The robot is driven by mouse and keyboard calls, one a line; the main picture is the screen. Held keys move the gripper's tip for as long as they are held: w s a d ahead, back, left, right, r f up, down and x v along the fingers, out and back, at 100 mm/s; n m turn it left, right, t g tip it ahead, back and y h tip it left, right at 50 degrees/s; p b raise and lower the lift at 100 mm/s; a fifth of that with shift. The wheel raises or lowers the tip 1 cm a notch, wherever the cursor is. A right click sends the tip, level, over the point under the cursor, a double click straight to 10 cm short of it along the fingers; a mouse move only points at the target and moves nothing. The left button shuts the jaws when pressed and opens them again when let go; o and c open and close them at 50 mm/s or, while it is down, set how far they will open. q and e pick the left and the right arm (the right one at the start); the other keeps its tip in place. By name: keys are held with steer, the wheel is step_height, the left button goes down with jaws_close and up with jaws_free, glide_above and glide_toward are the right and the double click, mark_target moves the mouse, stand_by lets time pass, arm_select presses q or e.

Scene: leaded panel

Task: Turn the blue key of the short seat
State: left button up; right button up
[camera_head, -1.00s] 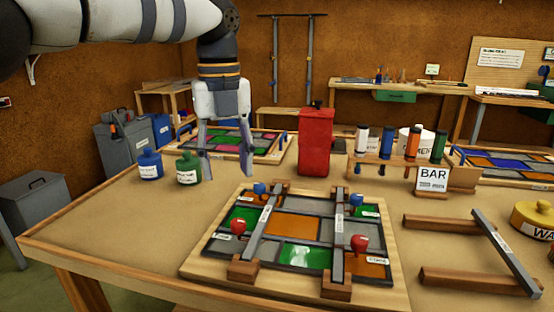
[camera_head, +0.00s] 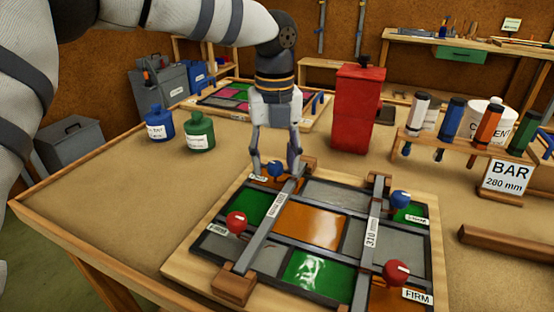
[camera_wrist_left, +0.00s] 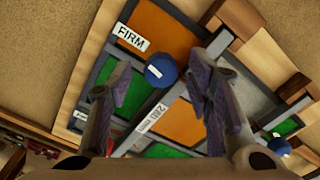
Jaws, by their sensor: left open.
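A leaded panel (camera_head: 178,267) with green, orange and grey panes lies on the table. A left bar (camera_head: 262,235) and a right bar marked 310 mm (camera_head: 373,229) cross it. The blue key (camera_head: 275,170) at the left bar's far end also shows in the left wrist view (camera_wrist_left: 160,70), near a FIRM label (camera_wrist_left: 132,38). My left gripper (camera_head: 275,164) is open, pointing down, its fingers on either side of this key; contact cannot be told. Another blue key (camera_head: 400,199) is by the right bar. My right gripper is out of view.
A red canister (camera_head: 357,110) stands behind the panel. Blue (camera_head: 158,125) and green (camera_head: 199,131) bottles are at the left. A rack (camera_head: 470,150) of tubes and a BAR 280 mm sign (camera_head: 508,176) are at the right.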

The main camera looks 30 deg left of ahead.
arm_select(q)
steer(key=shift+f, duration=0.15)
jaws_close()
